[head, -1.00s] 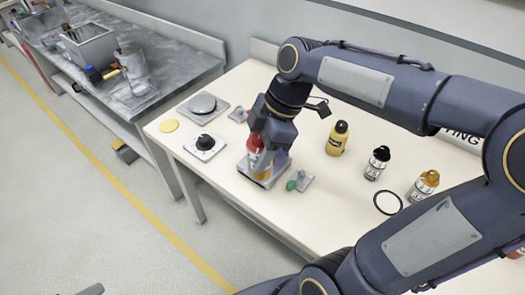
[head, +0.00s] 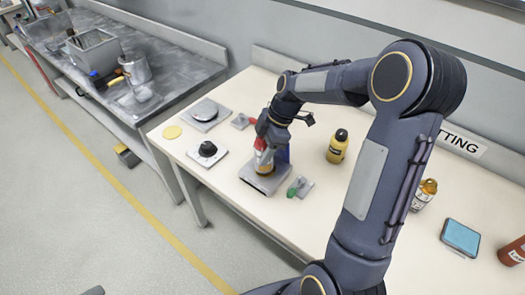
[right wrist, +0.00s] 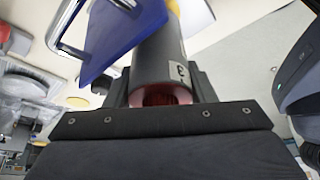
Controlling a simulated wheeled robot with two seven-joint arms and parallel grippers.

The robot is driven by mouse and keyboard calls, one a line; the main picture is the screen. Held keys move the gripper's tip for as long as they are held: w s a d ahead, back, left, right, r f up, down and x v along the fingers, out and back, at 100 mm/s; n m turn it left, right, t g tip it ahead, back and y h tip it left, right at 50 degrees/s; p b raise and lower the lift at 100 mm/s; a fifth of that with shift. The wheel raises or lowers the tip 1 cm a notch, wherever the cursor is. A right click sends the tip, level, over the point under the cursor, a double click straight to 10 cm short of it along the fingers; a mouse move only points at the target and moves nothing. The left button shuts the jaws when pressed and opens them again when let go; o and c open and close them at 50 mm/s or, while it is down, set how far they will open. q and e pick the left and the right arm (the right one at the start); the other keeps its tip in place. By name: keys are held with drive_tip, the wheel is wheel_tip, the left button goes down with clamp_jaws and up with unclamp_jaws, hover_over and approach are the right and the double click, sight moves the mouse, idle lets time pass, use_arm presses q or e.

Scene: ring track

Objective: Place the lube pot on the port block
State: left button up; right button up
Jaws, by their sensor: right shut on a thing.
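My right gripper (head: 268,138) is over the middle of the bench, pointing down, shut on an upright pot with red, white and yellow parts (head: 264,160), which I take for the lube pot. In the right wrist view the pot is a dark cylinder (right wrist: 158,60) with a reddish near end and a small "3" label. Its foot is at the grey plate of a block (head: 262,184) with a blue upright (head: 283,155), probably the port block. I cannot tell whether the pot rests on the plate. The blue part (right wrist: 125,40) is close beside the pot. My left gripper is not in view.
A small block with a green knob (head: 299,187) is right of the plate. A plate with a black knob (head: 207,153) is left. A yellow bottle (head: 337,146) stands to the right, with an amber bottle (head: 424,194) farther over.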

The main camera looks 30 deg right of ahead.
drive_tip(key=shift+f, duration=0.65)
drive_tip(key=shift+f, duration=0.15)
drive_tip(key=o, duration=1.1)
